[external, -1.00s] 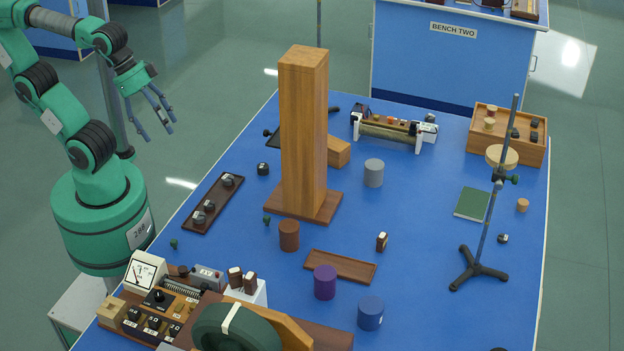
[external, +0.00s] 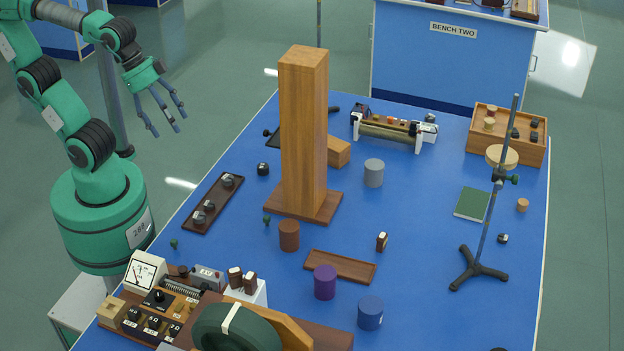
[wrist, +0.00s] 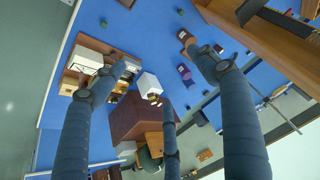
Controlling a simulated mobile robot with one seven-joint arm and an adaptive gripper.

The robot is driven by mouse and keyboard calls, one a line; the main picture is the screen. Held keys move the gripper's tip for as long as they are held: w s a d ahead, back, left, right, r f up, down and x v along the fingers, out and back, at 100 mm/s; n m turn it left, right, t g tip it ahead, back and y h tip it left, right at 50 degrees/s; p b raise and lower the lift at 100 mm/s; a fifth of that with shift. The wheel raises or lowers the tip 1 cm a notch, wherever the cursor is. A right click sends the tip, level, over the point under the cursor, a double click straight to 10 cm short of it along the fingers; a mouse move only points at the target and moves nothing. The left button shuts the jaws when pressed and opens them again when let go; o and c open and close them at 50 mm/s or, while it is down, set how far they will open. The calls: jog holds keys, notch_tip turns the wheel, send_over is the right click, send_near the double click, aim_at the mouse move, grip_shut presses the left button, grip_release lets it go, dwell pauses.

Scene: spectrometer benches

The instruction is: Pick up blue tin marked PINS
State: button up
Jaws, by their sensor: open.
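The blue tin (external: 370,313) stands upright near the front of the blue bench, right of the purple tin (external: 325,282). Its marking is too small to read. My gripper (external: 171,124) is open and empty, in the air off the left side of the bench, far from the blue tin. In the wrist view my gripper's three fingers (wrist: 160,72) are spread, with nothing between them. The purple tin (wrist: 185,73) shows there beyond the right finger, and a small blue shape near it looks like the blue tin.
A tall wooden tower (external: 304,135) stands between my gripper and the bench's right half. A brown tin (external: 289,235), a shallow wooden tray (external: 341,266) and a wheel apparatus (external: 235,328) lie around the tins. A tripod stand (external: 480,268) is at right.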

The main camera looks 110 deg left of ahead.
jog(key=w+d+r+m+p, duration=0.15)
jog(key=w+m, duration=0.25)
jog(key=w, duration=0.5)
jog(key=w+r+m+p, duration=0.15)
jog(key=w+m, duration=0.25)
jog(key=w, duration=0.5)
jog(key=m+g+y+p, duration=0.1)
jog(key=m+p, duration=0.5)
jog(key=m, duration=1.7)
send_over(365, 300)
jog(key=s+d, duration=0.2)
jog(key=s, duration=0.2)
notch_tip(365, 300, down, 25)
jog(key=shift+s+a+f, duration=0.1)
jog(key=shift+s+a, duration=0.1)
jog(key=shift+a, duration=0.05)
jog(key=b+x, duration=0.1)
jog(key=x, duration=0.6)
jog(key=shift+a+f, duration=0.2)
jog(key=shift+f, duration=0.2)
jog(key=shift+w+a+f, duration=0.1)
jog(key=shift+w+f, duration=0.1)
jog(key=shift+f, duration=0.15)
